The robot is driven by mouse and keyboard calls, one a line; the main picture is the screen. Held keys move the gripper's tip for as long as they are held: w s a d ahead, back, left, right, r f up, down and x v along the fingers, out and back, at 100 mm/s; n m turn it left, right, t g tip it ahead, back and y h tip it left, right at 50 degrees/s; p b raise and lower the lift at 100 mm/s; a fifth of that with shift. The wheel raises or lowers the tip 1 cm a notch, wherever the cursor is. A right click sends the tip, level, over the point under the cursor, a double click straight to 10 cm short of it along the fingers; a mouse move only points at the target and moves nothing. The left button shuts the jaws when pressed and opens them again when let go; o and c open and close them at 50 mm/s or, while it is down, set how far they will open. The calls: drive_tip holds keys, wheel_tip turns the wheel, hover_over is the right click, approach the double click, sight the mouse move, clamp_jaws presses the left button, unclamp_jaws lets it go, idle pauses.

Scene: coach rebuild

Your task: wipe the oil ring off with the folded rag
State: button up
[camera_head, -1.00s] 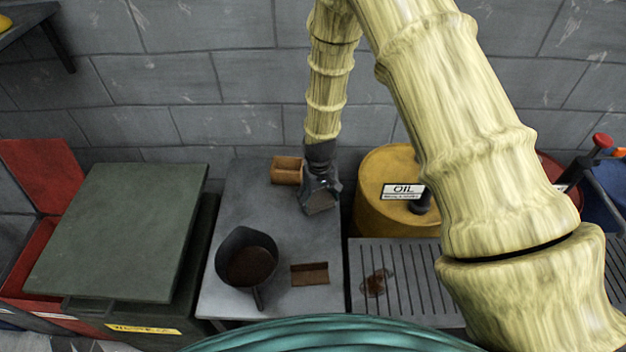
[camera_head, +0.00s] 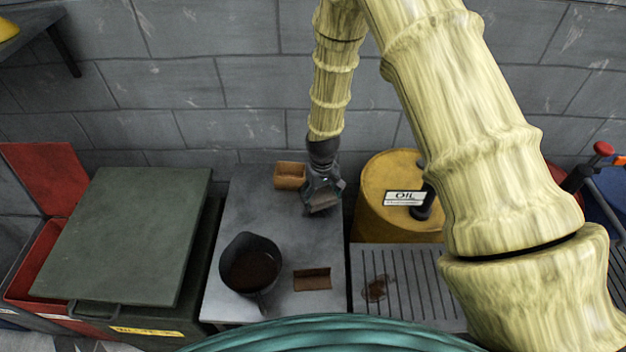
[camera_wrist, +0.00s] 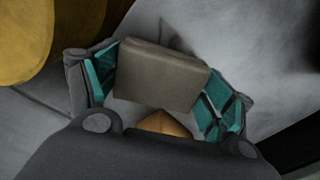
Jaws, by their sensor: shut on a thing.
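My gripper (camera_wrist: 165,90) is shut on a grey-brown folded block, which looks like the folded rag (camera_wrist: 160,75). In the head view my gripper (camera_head: 322,203) points down at the back right of the grey table (camera_head: 245,205); the rag is hardly visible there. I cannot tell whether the rag touches the tabletop. A brown stain (camera_head: 375,289) on the slatted grate (camera_head: 410,285) is right of and nearer than my gripper. I cannot tell if it is the oil ring; no clear ring shows on the bare tabletop.
A dark pan (camera_head: 238,248) of brown liquid and a brown angled piece (camera_head: 312,280) are at the table's front. A small tan box (camera_head: 290,176) is close left of my gripper. The yellow oil drum (camera_head: 375,215) stands close right. A green-lidded bin (camera_head: 125,235) is left.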

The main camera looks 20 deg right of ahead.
sight(321, 196)
drive_tip(key=shift+s+r+p, duration=0.2)
drive_tip(key=shift+r+p, duration=0.25)
drive_tip(key=shift+r, duration=0.65)
drive_tip(key=shift+w+r+p, duration=0.1)
drive_tip(key=shift+r+p, duration=0.4)
drive_tip(key=shift+r, duration=0.15)
drive_tip(key=shift+r+p, duration=0.6)
drive_tip(key=shift+r, duration=0.5)
